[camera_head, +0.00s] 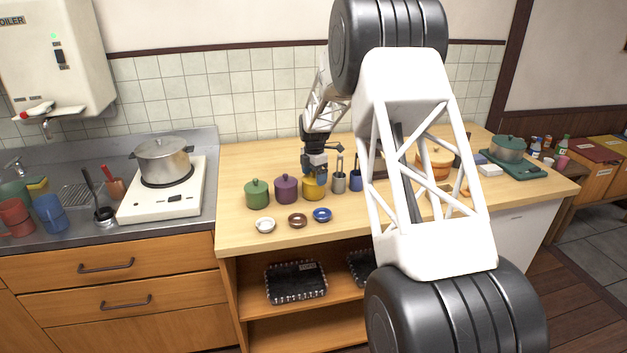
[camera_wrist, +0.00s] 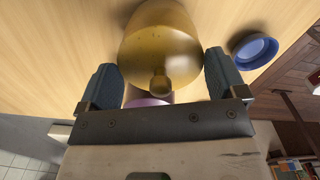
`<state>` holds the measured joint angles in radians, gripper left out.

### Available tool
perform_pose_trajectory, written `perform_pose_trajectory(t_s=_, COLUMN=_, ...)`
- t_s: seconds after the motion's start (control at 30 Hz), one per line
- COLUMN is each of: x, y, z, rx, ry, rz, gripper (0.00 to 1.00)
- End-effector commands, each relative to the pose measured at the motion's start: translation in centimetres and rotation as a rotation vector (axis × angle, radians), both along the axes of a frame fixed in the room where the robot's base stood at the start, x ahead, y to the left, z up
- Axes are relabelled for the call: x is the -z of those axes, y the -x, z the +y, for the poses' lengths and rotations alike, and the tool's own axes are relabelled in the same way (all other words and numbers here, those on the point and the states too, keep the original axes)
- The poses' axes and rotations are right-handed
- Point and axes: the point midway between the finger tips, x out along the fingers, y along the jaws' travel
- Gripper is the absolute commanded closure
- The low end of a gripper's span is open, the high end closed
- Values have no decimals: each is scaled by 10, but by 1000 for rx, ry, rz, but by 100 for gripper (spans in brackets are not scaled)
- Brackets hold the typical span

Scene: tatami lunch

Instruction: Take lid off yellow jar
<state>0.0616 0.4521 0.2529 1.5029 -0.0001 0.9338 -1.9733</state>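The yellow jar (camera_head: 314,188) stands on the wooden counter, right of the purple jar (camera_head: 286,189) and the green jar (camera_head: 257,194). My gripper (camera_head: 315,173) is directly over it and hides its top in the head view. In the wrist view, the yellow jar's domed lid (camera_wrist: 160,48) with its small knob (camera_wrist: 160,86) faces my gripper (camera_wrist: 163,85). The two blue fingers are wide apart, one on each side of the knob, with nothing seen held between them. Whether a finger touches the lid is unclear.
A white dish (camera_head: 265,225), a brown dish (camera_head: 298,220) and a blue dish (camera_head: 322,214) lie in front of the jars. A grey cup (camera_head: 339,183) and a blue cup (camera_head: 355,180) stand close on the right. Bare counter lies left of the green jar.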

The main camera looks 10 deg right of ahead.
Motion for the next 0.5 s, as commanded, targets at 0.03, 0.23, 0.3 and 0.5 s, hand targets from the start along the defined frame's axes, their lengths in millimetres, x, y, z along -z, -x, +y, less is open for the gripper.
perform_pose_trajectory(t_s=0.03, x=0, y=0, z=0, rx=0, ry=0, rz=0, gripper=33)
perform_pose_trajectory(t_s=0.23, x=0, y=0, z=0, rx=0, ry=0, rz=0, gripper=34)
perform_pose_trajectory(t_s=0.3, x=-1, y=0, z=0, rx=0, ry=0, rz=0, gripper=34)
perform_pose_trajectory(t_s=0.5, x=-10, y=0, z=0, rx=0, ry=0, rz=-1, gripper=34)
